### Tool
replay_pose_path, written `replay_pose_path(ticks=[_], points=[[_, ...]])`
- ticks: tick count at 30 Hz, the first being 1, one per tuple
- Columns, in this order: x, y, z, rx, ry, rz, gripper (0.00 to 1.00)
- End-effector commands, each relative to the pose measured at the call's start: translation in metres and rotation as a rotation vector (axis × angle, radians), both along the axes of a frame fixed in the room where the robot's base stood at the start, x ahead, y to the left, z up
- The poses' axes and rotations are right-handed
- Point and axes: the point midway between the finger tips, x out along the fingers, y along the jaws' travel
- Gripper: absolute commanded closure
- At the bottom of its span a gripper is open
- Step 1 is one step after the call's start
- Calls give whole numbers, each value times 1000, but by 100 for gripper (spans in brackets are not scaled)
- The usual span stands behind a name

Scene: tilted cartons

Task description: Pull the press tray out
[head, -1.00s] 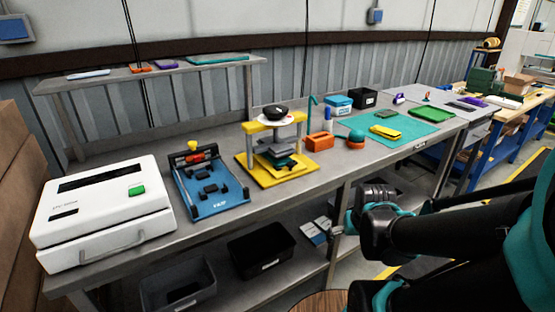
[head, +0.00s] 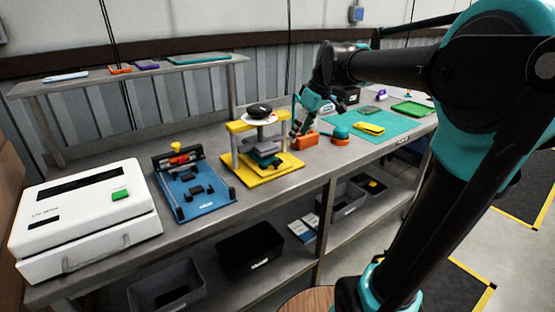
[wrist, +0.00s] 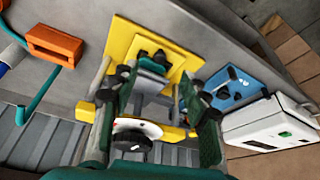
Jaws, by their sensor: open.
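The yellow press stands on the bench in the head view, with a yellow base plate (head: 284,170), a yellow top beam (head: 240,126), grey posts and a black knob (head: 259,110) on a white dial. Between its posts are grey plates and a teal part (head: 266,159); I cannot tell which piece is the tray. My gripper (head: 297,127) is just right of the press, above the bench, pointing down. In the wrist view my gripper (wrist: 157,88) is open and empty, its fingers spread across the view of the press. The teal part (wrist: 158,60) shows beyond the fingertips, apart from them.
An orange block (head: 306,141) sits close under my gripper. A teal-topped orange round piece (head: 340,134) and a teal mat (head: 385,125) lie to the right. A blue fixture (head: 200,205) and a white box machine (head: 85,225) stand left. Bins sit on the lower shelf.

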Motion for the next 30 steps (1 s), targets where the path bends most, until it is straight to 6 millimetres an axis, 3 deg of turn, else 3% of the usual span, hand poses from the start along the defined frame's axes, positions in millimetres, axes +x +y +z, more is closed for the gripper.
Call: replay_pose_path(ticks=[3, 8, 14, 30], points=[[10, 10, 25, 7, -9, 77, 54], [14, 15, 29, 9, -14, 109, 54], [19, 24, 3, 9, -14, 109, 54], [42, 58, -95, 9, -14, 106, 54]])
